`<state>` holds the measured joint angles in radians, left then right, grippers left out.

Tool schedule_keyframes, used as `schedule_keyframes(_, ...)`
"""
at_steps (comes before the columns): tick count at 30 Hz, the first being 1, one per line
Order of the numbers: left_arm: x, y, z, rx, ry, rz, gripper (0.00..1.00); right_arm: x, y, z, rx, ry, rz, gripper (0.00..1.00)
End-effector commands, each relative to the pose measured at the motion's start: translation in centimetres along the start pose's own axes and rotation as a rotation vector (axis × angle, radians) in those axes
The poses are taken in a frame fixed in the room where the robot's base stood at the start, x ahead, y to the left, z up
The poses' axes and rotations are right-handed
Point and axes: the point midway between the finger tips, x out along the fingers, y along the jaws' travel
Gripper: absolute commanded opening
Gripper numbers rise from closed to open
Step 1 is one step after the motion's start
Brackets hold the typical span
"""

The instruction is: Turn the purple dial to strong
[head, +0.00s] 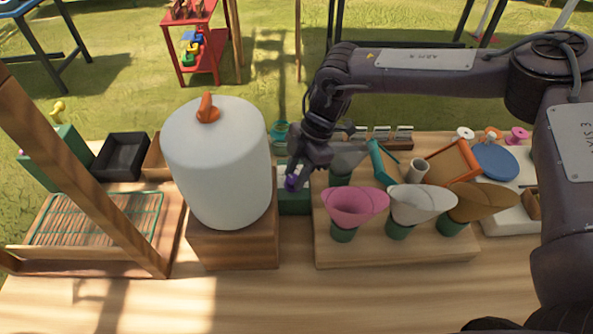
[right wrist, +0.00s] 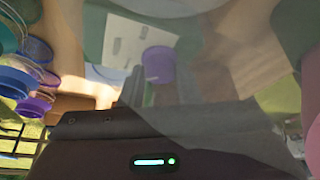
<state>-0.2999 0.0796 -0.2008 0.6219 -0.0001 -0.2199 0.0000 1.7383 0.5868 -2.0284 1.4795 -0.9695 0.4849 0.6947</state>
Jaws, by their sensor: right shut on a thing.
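The purple dial (head: 292,182) sits on a green box (head: 294,206) with a pale top panel, between the white tank and the wooden flower stand. My right gripper (head: 296,174) reaches down to the dial from above and is shut on it. In the right wrist view the purple dial (right wrist: 158,64) is between the fingertips (right wrist: 160,78), in front of a white panel with grey marks. I cannot read the marks or tell the dial's setting. A pale see-through shape covers part of that view. My left gripper is not in view.
A white tank (head: 218,165) with an orange knob stands close left of the dial. Right of it, a wooden stand (head: 400,252) holds pink, white and brown cones in green cups. A grey cone (head: 346,157) is close beside my right gripper. The front tabletop is clear.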

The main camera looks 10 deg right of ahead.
Motion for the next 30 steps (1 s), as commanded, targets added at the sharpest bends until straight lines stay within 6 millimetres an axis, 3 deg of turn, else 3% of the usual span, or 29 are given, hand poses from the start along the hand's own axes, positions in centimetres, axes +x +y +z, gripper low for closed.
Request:
schedule_keyframes(5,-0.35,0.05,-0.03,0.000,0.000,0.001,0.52,-0.10,0.16,-0.06,-0.054,-0.001,-0.022,0.07)
schedule_keyframes(18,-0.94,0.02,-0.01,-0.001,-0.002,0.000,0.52,-0.06,0.53,-0.14,-0.394,-0.001,-0.162,0.07)
schedule_keyframes(29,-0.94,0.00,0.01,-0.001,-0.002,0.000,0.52,-0.11,0.53,-0.14,-0.421,0.001,-0.171,0.07)
schedule_keyframes(30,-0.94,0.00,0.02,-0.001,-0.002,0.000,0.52,-0.11,0.53,-0.14,-0.421,0.001,-0.171,0.31)
